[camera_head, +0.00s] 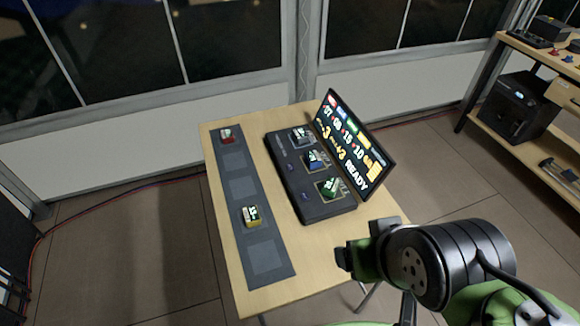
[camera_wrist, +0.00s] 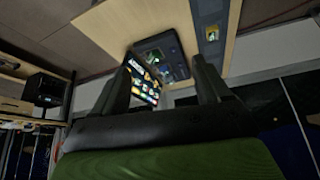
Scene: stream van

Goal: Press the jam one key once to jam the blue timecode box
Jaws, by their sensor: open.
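The dark dock (camera_head: 284,158) lies on the table with three small boxes seated along it: a grey-white one (camera_head: 301,136), the blue box (camera_head: 313,160) in the middle and a green one (camera_head: 330,188). Small bluish keys (camera_head: 305,197) show on the dock's left part; their labels are too small to read. A tilted display (camera_head: 352,148) behind the dock reads "READY". My gripper (camera_head: 358,250) is open and empty, right of the dock and near the table's front right edge. In the wrist view, the dock (camera_wrist: 165,52) shows between and beyond the fingers (camera_wrist: 162,78).
The pale table (camera_head: 325,250) is bare in front of the dock. A shelf with a black machine (camera_head: 515,105) stands far right.

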